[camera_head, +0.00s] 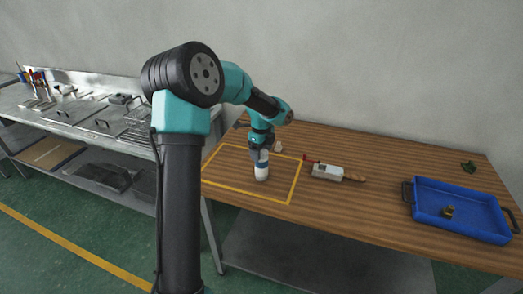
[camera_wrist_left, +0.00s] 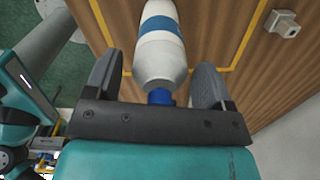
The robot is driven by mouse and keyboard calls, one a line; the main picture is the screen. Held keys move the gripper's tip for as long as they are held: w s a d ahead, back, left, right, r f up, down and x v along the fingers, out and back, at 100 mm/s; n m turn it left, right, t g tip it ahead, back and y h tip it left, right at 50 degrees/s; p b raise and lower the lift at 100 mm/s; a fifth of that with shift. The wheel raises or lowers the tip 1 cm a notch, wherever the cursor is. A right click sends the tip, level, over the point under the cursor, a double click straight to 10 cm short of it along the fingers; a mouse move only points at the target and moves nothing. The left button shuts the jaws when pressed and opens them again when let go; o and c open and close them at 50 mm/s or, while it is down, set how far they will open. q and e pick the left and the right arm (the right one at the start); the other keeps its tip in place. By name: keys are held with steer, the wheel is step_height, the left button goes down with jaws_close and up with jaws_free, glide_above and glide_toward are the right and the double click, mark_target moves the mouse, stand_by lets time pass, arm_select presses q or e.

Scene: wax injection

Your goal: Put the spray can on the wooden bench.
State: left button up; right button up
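The spray can (camera_head: 261,172) is white with a blue band. It appears to stand upright on the wooden bench (camera_head: 360,205), inside the yellow marked rectangle. My left gripper (camera_head: 260,153) is over its top, pointing down. In the left wrist view the can (camera_wrist_left: 160,58) lies between the two fingers of my left gripper (camera_wrist_left: 160,80), its blue top towards the palm. The fingers are apart, with a visible gap on the left side of the can and a very narrow one on the right. My right gripper is not in view.
A white and red tool with a wooden handle (camera_head: 328,173) lies right of the rectangle. A blue tray (camera_head: 460,228) holds a small brass part (camera_head: 448,211). A small grey block (camera_wrist_left: 284,23) lies outside the yellow line. A metal bench (camera_head: 85,125) with tools stands left.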

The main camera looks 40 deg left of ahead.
arm_select(q)
steer(key=shift+o, duration=0.2)
steer(key=shift+r, duration=0.1)
step_height(320, 180, up, 12)
steer(key=shift+r, duration=0.1)
stand_by(0.5)
stand_by(0.5)
